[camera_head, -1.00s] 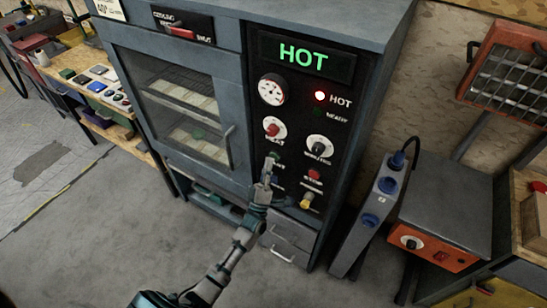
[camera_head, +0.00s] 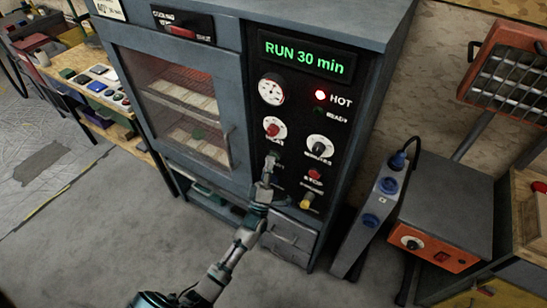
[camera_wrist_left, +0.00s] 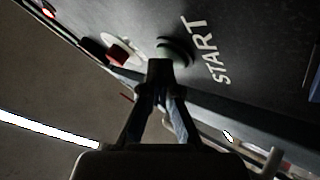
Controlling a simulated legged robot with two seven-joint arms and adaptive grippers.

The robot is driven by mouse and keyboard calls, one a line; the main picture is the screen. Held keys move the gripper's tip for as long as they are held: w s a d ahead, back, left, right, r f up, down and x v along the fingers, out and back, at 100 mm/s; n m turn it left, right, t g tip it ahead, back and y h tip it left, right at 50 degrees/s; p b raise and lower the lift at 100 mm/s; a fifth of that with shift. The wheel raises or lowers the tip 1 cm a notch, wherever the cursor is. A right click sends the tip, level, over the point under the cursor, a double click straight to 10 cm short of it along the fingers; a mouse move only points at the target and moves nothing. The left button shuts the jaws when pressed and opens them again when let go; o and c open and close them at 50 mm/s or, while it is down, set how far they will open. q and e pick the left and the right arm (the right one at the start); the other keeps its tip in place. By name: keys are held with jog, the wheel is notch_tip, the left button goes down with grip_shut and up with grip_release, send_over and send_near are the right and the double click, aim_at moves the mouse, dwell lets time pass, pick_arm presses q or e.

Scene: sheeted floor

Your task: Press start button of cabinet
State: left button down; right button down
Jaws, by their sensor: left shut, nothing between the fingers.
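The grey cabinet (camera_head: 235,40) stands in the middle of the head view, its door shut. In the head view the gripper largely hides the button. My right gripper is in neither view.
A red stop button (camera_head: 314,175) and a yellow knob (camera_head: 308,199) lie right of the gripper. Dial knobs are above. A power strip (camera_head: 373,215) and an orange-fronted unit (camera_head: 437,245) stand to the right. A workbench (camera_head: 120,133) is at left. The floor in front is clear.

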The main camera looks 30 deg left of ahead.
pick_arm(q)
jog(key=shift+s+p, duration=0.35)
jog(key=shift+s, duration=0.4)
jog(key=shift+s, duration=0.1)
jog(key=s+p, duration=0.2)
jog(key=s, duration=0.2)
jog(key=shift+s+a, duration=0.1)
jog(key=shift+s, duration=0.3)
dwell(0.3)
